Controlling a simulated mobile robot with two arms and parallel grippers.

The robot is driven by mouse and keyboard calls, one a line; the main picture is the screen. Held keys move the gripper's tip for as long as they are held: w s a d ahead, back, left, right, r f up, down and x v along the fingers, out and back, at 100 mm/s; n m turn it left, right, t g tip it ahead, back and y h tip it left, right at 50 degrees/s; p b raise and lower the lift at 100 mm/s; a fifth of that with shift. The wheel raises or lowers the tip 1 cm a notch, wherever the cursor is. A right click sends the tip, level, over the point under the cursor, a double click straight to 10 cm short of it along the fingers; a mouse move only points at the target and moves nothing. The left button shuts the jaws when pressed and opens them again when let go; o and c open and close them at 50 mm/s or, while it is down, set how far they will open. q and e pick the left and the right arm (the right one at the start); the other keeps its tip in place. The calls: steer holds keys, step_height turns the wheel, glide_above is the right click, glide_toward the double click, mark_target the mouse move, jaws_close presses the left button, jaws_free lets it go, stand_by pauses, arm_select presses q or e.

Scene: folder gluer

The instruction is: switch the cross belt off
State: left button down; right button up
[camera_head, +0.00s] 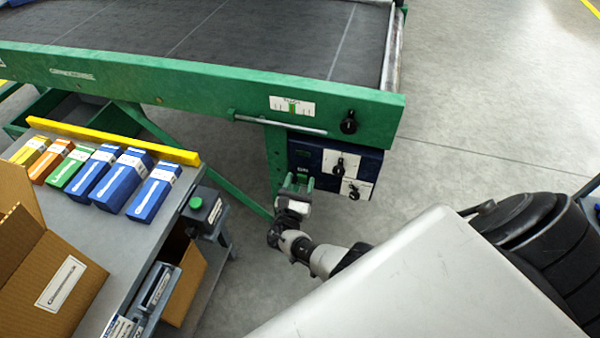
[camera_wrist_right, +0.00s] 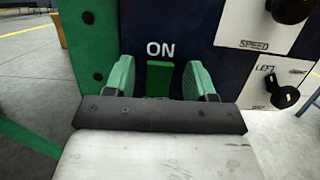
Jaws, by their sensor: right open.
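The cross belt (camera_head: 240,30) is a dark belt in a green frame. Under its near right corner hangs a dark blue control box (camera_head: 305,153). In the right wrist view the box (camera_wrist_right: 225,65) carries a white "ON" label with a green switch piece (camera_wrist_right: 160,79) just below it. My right gripper (camera_head: 298,180) is in front of the box's left part. Its green fingers are open, one on either side of the switch piece in the right wrist view (camera_wrist_right: 160,68), with nothing between them held. Contact cannot be told. My left gripper is out of view.
The box also has a speed knob (camera_head: 338,166) and a left-marked switch (camera_head: 354,192). A black knob (camera_head: 348,122) sits on the green rail. At left, a grey table (camera_head: 150,235) holds several small boxes and a cardboard carton (camera_head: 50,285).

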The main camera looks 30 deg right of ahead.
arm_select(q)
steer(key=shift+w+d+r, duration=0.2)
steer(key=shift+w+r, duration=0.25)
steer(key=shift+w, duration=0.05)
arm_select(e)
steer(key=v, duration=1)
steer(key=shift+s+a, duration=0.2)
steer(key=shift+a, duration=0.1)
steer(key=shift+f, duration=0.1)
